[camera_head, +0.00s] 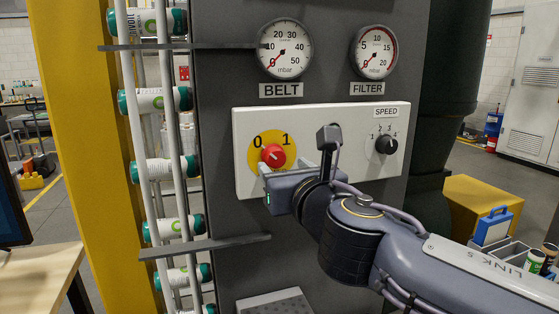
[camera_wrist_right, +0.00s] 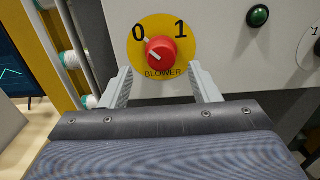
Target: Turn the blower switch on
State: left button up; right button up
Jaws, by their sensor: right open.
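The blower switch (camera_head: 273,155) is a red knob on a yellow disc marked 0 at left and 1 at right, on a white panel (camera_head: 245,120). It also shows in the right wrist view (camera_wrist_right: 161,52), with the word BLOWER under it. A pale mark on its upper left side faces the 0. My right gripper (camera_head: 282,167) is just below and in front of the knob. In the right wrist view its two fingers (camera_wrist_right: 161,70) are spread open, one on each side below the knob, with nothing between them. Contact with the knob does not show. My left gripper is out of view.
A black SPEED knob (camera_head: 386,145) is to the right on the panel, and a green button (camera_wrist_right: 258,16) shows in the wrist view. BELT (camera_head: 284,50) and FILTER (camera_head: 374,52) gauges are above. A rack of cans (camera_head: 168,170) with metal bars stands at left.

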aim_at(277, 160)
jog(key=shift+x, duration=2.35)
jog(key=shift+d, duration=0.15)
jog(key=shift+c, duration=0.4)
jog(key=c, duration=0.9)
